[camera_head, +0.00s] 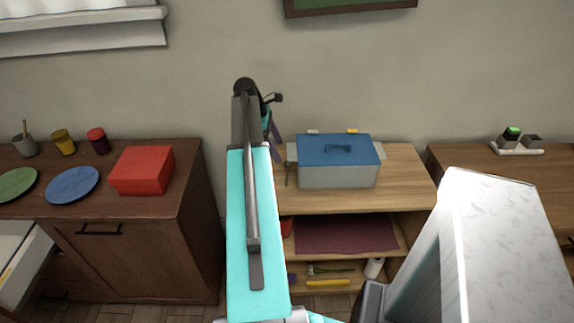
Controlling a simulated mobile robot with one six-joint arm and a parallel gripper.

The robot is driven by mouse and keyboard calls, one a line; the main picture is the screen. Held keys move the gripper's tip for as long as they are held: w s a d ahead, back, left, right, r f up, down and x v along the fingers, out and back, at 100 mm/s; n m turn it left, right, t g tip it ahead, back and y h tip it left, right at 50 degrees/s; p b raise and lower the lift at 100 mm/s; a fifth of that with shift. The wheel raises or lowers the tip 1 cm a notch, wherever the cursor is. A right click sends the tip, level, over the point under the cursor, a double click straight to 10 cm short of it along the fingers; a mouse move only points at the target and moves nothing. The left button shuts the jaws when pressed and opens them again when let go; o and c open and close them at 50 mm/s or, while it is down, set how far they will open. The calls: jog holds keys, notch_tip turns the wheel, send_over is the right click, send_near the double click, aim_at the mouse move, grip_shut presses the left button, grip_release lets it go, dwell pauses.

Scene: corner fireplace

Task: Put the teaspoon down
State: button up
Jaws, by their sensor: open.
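My gripper (276,150) shows only in part behind my turquoise arm, above the back left of the light wooden shelf unit (400,198). It points down and is open. A thin dark piece (287,174) shows on the unit's top just below the gripper, left of the blue-lidded box (339,160). It may be the teaspoon, but it is too small to tell. It looks apart from the gripper, though the arm hides part of this area.
The box fills much of the unit's top; the front strip and right end are clear. A dark cabinet (140,250) at left holds a red box (142,170), a blue plate (73,184), a green plate (17,184) and cups. Another dark cabinet (500,180) stands at right.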

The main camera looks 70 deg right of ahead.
aim_at(287, 165)
jog(key=shift+x, duration=1.1)
jog(key=shift+p+x, duration=0.75)
jog(key=shift+x, duration=1.9)
jog(key=c, duration=1.2)
jog(key=shift+r, duration=0.25)
